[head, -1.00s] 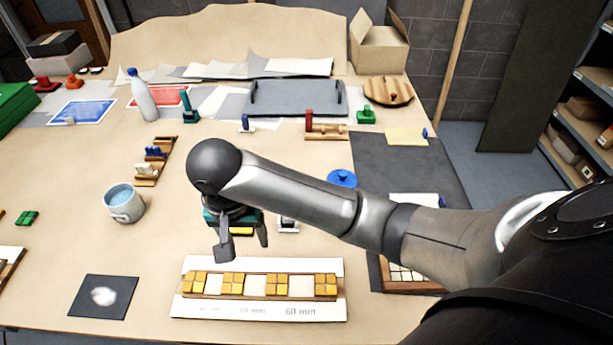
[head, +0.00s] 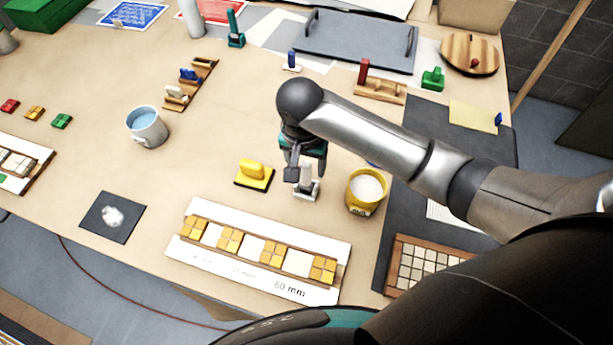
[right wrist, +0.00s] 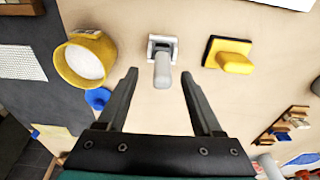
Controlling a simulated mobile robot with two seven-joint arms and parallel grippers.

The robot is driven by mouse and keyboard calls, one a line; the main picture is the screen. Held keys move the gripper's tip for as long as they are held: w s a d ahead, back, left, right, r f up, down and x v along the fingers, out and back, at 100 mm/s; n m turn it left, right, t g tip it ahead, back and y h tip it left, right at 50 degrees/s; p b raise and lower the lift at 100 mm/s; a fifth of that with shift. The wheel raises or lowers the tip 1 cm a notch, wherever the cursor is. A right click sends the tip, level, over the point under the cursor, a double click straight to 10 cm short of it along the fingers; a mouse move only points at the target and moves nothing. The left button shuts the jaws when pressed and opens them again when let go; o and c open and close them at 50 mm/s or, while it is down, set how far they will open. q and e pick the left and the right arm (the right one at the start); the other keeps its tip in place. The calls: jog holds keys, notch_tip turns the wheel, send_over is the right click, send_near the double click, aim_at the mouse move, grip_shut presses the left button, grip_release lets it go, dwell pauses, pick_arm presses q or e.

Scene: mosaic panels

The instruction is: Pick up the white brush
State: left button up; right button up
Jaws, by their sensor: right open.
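The white brush (head: 309,190) stands on the table with its pale handle up, right of a yellow float-like tool (head: 254,175). It also shows in the right wrist view, where its light grey handle (right wrist: 162,72) points toward me between the finger tips. My right gripper (head: 299,176) is open and points down over the brush. In the right wrist view the gripper (right wrist: 159,82) has one finger on each side of the handle, with gaps on both sides. The gripper partly hides the brush in the head view. My left gripper is not in view.
A yellow pot (head: 364,202) of white material stands close right of the brush. The panel strip with yellow tiles (head: 255,250) lies in front. A blue cup (head: 147,128) and a wooden rack of small tools (head: 190,84) are to the left. Table left of the yellow tool is clear.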

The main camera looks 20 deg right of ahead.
aim_at(306, 176)
jog(key=shift+w+d+f+b, duration=0.1)
jog(key=shift+w+f+b, duration=0.1)
jog(key=shift+f, duration=1)
jog(key=shift+w+d+f+b, duration=0.1)
jog(key=shift+w+f, duration=0.15)
jog(key=shift+f, duration=0.95)
jog(key=shift+w+f+b, duration=0.1)
jog(key=shift+w+f, duration=0.1)
jog(key=shift+f, duration=1)
jog(key=shift+c, duration=0.4)
grip_shut()
